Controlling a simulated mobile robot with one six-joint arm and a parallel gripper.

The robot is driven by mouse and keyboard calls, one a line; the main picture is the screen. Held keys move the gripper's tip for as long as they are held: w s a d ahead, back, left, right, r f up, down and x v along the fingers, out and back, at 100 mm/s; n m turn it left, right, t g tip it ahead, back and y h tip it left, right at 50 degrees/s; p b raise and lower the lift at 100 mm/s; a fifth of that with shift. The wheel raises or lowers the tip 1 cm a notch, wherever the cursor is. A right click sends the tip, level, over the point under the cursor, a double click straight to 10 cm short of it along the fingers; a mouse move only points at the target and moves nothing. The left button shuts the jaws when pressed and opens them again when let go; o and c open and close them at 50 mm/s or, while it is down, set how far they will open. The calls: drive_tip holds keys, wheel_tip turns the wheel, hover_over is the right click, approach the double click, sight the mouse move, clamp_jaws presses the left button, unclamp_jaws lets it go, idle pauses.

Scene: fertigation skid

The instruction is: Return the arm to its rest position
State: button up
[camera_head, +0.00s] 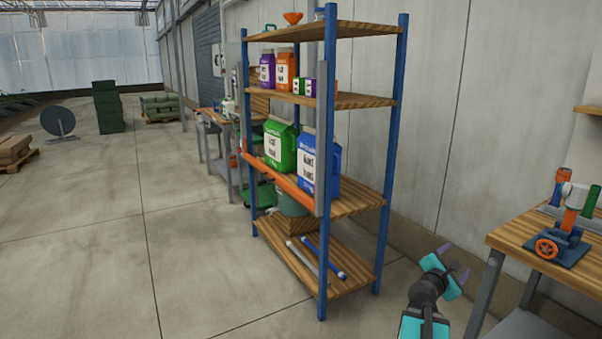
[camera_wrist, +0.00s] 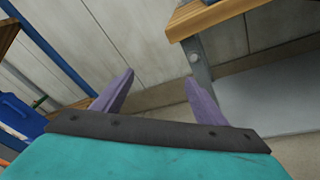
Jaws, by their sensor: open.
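My gripper (camera_head: 455,265) is at the lower right of the head view, in the gap between the shelf rack and the wooden bench. Its two purple fingers are apart with nothing between them. In the wrist view the open fingers (camera_wrist: 158,92) point toward the pale wall and the floor. My arm comes up from the bottom edge of the head view.
A blue-post shelf rack (camera_head: 383,160) with bags, bottles and pipes stands left of my gripper. A wooden bench (camera_head: 530,235) with an orange and blue device (camera_head: 570,225) stands to the right; its corner also shows in the wrist view (camera_wrist: 205,18). Open floor (camera_head: 190,260) lies left.

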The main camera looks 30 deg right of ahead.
drive_tip(key=w+a+f+n+t+y+p, duration=0.1)
drive_tip(key=w+a+f+y, duration=0.1)
drive_tip(key=w+a+f, duration=0.55)
drive_tip(key=w+a+f+m+g+y+p, duration=0.1)
drive_tip(key=w+a+f+y+p, duration=0.15)
drive_tip(key=a+f, duration=0.85)
drive_tip(key=w+a+f+y+p, duration=0.1)
drive_tip(key=a+f+y+p, duration=0.15)
drive_tip(key=a+f, duration=0.9)
drive_tip(key=s+a+f+m+g+y, duration=0.1)
drive_tip(key=s+a+f, duration=0.3)
drive_tip(key=a, duration=0.2)
drive_tip(key=s+a+f+m+g+y+p, duration=0.1)
drive_tip(key=s+a+f+m+g+y, duration=0.2)
drive_tip(key=a, duration=0.4)
drive_tip(key=s+a+f, duration=0.4)
drive_tip(key=s+a, duration=0.1)
drive_tip(key=a, duration=0.1)
drive_tip(key=s+a+f+m+g+y, duration=0.1)
drive_tip(key=s+a+m+g+y, duration=0.1)
drive_tip(key=s+a+m, duration=0.3)
drive_tip(key=s+a+f+m+g+y, duration=0.2)
drive_tip(key=s+a+m+g, duration=0.2)
drive_tip(key=s+a, duration=0.3)
drive_tip(key=s+m+p, duration=0.1)
drive_tip(key=s, duration=0.4)
drive_tip(key=shift+a+g+y, duration=0.3)
drive_tip(key=shift+a+y, duration=0.1)
